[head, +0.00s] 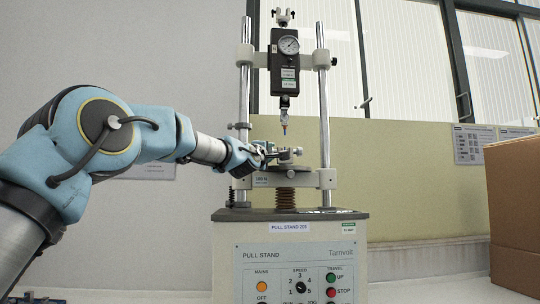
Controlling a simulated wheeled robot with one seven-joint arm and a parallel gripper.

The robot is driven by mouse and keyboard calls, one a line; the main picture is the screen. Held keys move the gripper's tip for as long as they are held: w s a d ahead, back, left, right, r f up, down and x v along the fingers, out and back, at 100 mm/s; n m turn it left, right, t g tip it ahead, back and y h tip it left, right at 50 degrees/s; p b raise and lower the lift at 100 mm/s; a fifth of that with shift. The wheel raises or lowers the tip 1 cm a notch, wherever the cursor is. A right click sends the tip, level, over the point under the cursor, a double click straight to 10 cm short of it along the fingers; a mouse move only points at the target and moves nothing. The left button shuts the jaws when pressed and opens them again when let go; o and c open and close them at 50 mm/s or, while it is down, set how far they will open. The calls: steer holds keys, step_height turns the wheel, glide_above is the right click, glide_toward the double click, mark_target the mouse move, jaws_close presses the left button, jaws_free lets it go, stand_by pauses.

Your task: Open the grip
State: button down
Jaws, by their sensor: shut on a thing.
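A pull stand (295,226) faces me, with two upright rods and a force gauge (287,55) with a round dial at the top. My gripper (268,153) reaches in from the left and is shut on a part at the left side of the grip. The exact contact is small and partly hidden by the fingers.
The stand's front panel (268,262) carries an orange lamp, a speed knob and green and red travel buttons. A brown cardboard box (514,210) stands at the right. The bench (430,285) between stand and box is clear. A wall and windows are behind.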

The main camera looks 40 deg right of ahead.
steer(key=shift+f, duration=0.1)
steer(key=c, duration=0.5)
jaws_free()
steer(key=shift+p, duration=0.5)
steer(key=shift+r+y+p, duration=0.35)
steer(key=shift+y+p, duration=0.15)
steer(key=shift+p, duration=0.7)
steer(key=shift+n+p, duration=0.4)
steer(key=shift+p, duration=0.85)
steer(key=y+p, duration=0.1)
steer(key=p, duration=0.2)
steer(key=shift+r+g+p, duration=0.1)
steer(key=shift+g+p, duration=0.2)
steer(key=shift+p, duration=0.05)
steer(key=n+g+y+p, duration=0.1)
steer(key=y+p, duration=0.1)
steer(key=p, duration=0.6)
steer(key=shift+p, duration=0.35)
steer(key=g+y+p, duration=0.1)
steer(key=p, duration=0.6)
steer(key=shift+n, duration=0.4)
